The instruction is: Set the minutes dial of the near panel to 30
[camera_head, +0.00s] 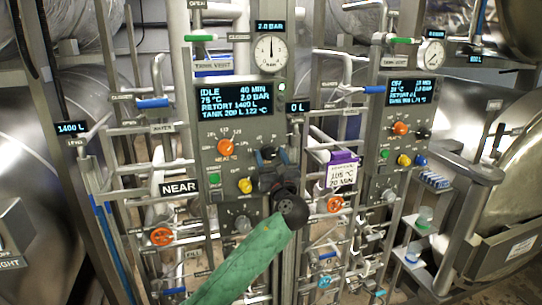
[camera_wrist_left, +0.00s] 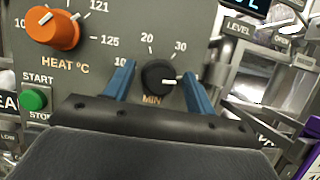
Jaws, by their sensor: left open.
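The near panel (camera_head: 204,150) is grey, with a "NEAR" sign (camera_head: 179,188) beside it. Its display (camera_head: 235,99) reads IDLE, 40 MIN, 75 °C, 2.0 BAR. The black minutes dial (camera_wrist_left: 159,77) shows in the left wrist view above the "MIN" label; its white pointer aims right, past the 30 mark. In the head view my gripper mostly hides this dial. My left gripper (camera_head: 272,156) is at the panel, open, with its blue fingers (camera_wrist_left: 118,80) either side of the dial. A gap shows between each finger and the dial. My right gripper is not in view.
The orange heat dial (camera_wrist_left: 53,29) and green start button (camera_wrist_left: 34,99) are left of the minutes dial. A yellow knob (camera_head: 245,186) is below. A purple-topped tag (camera_head: 342,172) hangs to the right. A second panel (camera_head: 403,115) stands farther right, among pipes and valves.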

